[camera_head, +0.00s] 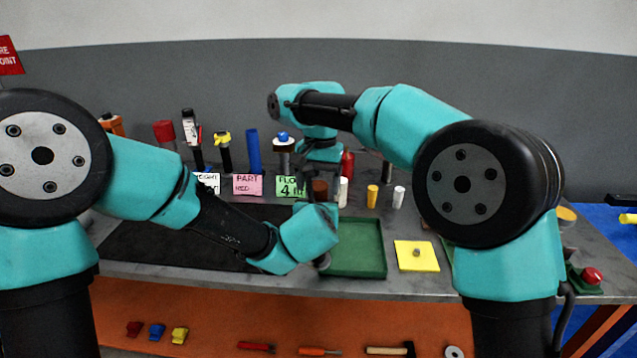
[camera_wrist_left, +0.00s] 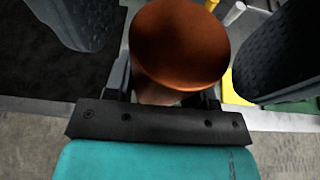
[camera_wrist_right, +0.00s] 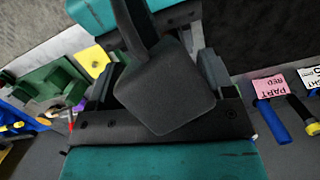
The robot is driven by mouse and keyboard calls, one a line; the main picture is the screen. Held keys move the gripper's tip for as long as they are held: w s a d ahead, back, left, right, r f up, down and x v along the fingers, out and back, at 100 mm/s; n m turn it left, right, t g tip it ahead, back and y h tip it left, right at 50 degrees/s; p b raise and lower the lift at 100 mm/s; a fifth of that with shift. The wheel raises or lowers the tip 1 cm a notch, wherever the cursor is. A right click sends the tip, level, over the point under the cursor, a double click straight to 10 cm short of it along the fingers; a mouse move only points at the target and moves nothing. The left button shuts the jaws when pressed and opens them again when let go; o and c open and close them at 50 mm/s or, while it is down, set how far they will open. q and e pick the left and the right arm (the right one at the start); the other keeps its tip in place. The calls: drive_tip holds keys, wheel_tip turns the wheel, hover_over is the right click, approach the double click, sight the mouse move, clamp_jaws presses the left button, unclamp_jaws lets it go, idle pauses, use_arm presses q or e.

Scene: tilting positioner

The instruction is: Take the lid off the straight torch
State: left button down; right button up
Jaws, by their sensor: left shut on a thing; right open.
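A round copper-brown end of a cylinder (camera_wrist_left: 180,45) sits between the fingers of my left gripper (camera_wrist_left: 172,60), which is shut on it. A brown cylinder (camera_head: 320,189) shows in the head view close to both wrists; I cannot tell whether it is the torch body or lid. My right gripper (camera_head: 321,170) is open, pointing down just above there. In the right wrist view a dark grey block with a square end (camera_wrist_right: 165,90) lies between the right gripper's fingers (camera_wrist_right: 165,70); I cannot tell what it is. The lid's seam is not visible.
Behind stand a black-and-white item (camera_head: 190,128), a yellow-topped one (camera_head: 223,140), a blue bar (camera_head: 253,150) and label cards (camera_head: 248,184). A green tray (camera_head: 360,250) and yellow pad (camera_head: 416,256) lie in front. The black mat (camera_head: 150,240) looks clear.

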drive_tip(key=shift+r, duration=0.1)
drive_tip(key=shift+r, duration=2.15)
drive_tip(key=shift+o, duration=0.5)
drive_tip(key=shift+r, duration=0.1)
drive_tip(key=shift+w+r, duration=0.15)
drive_tip(key=shift+r, duration=0.15)
wheel_tip(320, 180, up, 6)
drive_tip(key=w+m, duration=0.1)
drive_tip(key=m, duration=0.3)
drive_tip(key=shift+d+r, duration=0.25)
drive_tip(key=shift+d, duration=0.2)
drive_tip(key=shift+w+f, duration=0.1)
drive_tip(key=shift+f, duration=0.05)
drive_tip(key=f, duration=0.4)
drive_tip(key=s+f, duration=0.1)
drive_tip(key=f, duration=0.2)
drive_tip(key=a+f, duration=0.1)
drive_tip(key=f, duration=0.3)
drive_tip(key=shift+s+f, duration=0.25)
drive_tip(key=shift+f, duration=0.05)
